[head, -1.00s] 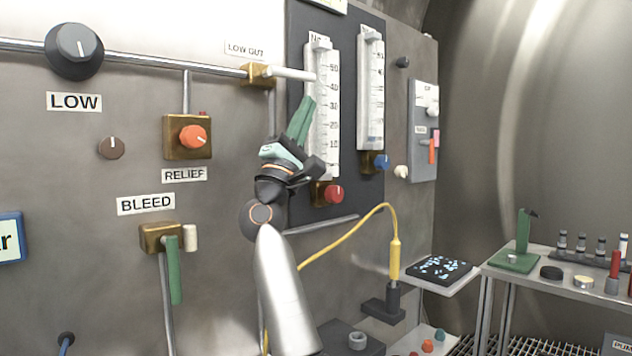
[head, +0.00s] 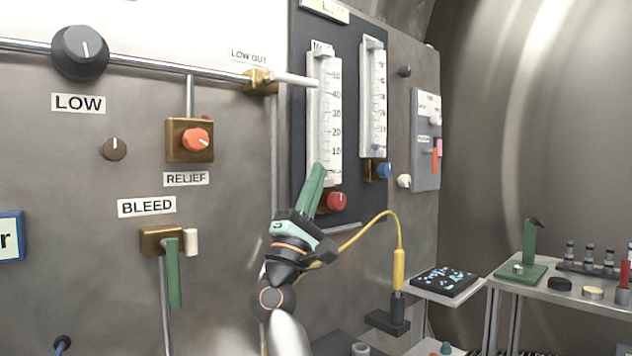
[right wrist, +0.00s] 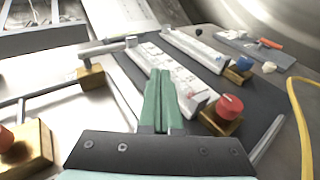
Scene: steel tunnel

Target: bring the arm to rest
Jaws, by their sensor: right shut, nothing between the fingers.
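My right gripper (head: 316,178) is in the middle of the head view, its green fingers pointing up in front of the lower part of the left flow gauge (head: 325,110). In the right wrist view its two green fingers (right wrist: 159,98) lie together with nothing between them. The red knob (head: 337,201) under the gauge is just right of the fingers and also shows in the right wrist view (right wrist: 230,107). I cannot tell whether the fingers touch the gauge. My left gripper is not in view.
The LOW OUT valve (head: 262,80) has its white lever pointing right. The BLEED valve (head: 160,240) has a green handle hanging down. A yellow cable (head: 399,268) runs to a black holder right of my arm. A bench (head: 580,291) with small parts stands at the right.

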